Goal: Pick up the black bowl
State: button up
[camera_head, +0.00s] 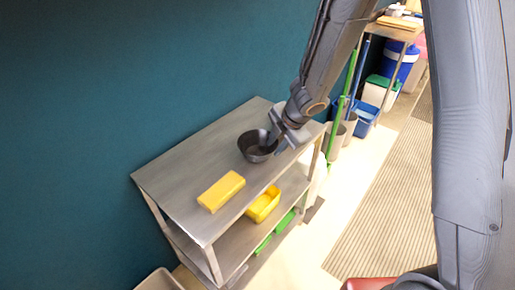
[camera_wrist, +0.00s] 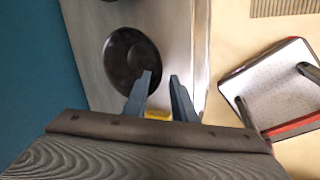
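The black bowl (camera_head: 254,148) stands upright on the top of a metal shelf table (camera_head: 180,170), near its right end. It also shows in the wrist view (camera_wrist: 122,62), up and left of the fingers. My gripper (camera_head: 279,143) is at the right side of the bowl in the head view, by its rim. In the wrist view my gripper (camera_wrist: 162,92) has its two fingers apart with nothing held between them. One finger appears to overlap the bowl's edge; I cannot tell whether it touches.
A yellow block (camera_head: 221,191) lies on the tabletop in front of the bowl. A yellow container (camera_head: 263,204) and green items (camera_head: 284,221) sit on the lower shelves. A teal wall (camera_head: 90,80) runs behind the table. A red-edged seat (camera_wrist: 285,85) stands on the floor.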

aim_at(269, 155)
jog(key=b+x, duration=0.2)
jog(key=x, duration=0.1)
jog(key=b+x, duration=0.2)
jog(key=x, duration=0.2)
jog(key=shift+s+a+f, duration=0.1)
jog(key=shift+a+f, duration=0.05)
jog(key=shift+a, duration=0.1)
grip_shut()
